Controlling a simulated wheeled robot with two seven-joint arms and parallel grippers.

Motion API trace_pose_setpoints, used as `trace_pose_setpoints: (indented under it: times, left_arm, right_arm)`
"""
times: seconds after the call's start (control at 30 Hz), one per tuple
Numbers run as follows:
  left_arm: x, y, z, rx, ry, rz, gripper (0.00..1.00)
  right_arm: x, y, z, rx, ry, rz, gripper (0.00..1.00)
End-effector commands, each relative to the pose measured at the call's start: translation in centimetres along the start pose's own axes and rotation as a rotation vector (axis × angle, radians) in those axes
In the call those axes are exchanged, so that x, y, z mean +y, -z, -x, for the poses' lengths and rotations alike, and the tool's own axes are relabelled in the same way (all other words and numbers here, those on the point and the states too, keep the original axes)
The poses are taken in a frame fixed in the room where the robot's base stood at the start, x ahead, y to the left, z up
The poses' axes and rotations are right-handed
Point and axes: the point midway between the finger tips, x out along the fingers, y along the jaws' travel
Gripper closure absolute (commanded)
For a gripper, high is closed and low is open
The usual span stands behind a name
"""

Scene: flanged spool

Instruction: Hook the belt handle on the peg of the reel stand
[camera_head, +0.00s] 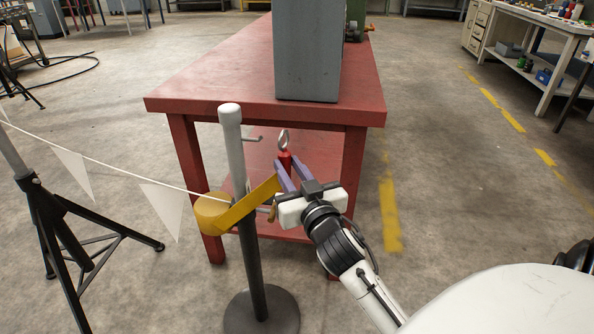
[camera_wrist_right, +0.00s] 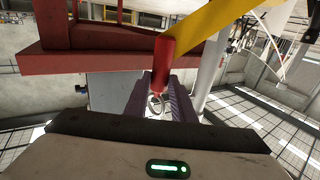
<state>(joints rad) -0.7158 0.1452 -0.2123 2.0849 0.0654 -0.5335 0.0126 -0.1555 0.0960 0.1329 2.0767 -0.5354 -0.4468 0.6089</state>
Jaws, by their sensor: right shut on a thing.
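The reel stand (camera_head: 253,255) is an upright pole with a pale grey top and a round black base. The wrist view shows the handle (camera_wrist_right: 163,62), belt (camera_wrist_right: 212,38) and pole (camera_wrist_right: 208,72). My left gripper is out of view.
A red table (camera_head: 215,85) with a grey box (camera_head: 308,50) stands behind the stand. At the left, a black tripod (camera_head: 62,225) carries a string with white flags (camera_head: 165,205) that runs towards the pole. Floor right of the table is clear.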

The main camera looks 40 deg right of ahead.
Motion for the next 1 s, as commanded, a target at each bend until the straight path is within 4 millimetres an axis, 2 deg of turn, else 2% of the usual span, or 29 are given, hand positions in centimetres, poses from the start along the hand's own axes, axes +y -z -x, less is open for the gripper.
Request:
trace_pose_setpoints:
  times: [0.53,1.0]
  left_arm:
    - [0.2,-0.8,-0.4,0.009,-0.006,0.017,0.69]
    - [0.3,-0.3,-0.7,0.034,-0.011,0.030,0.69]
  right_arm:
    - [-2.9,-0.3,-1.6,0.003,0.001,-0.001,1.00]
    - [-5.4,-0.4,-3.0,0.003,0.002,-0.002,1.00]
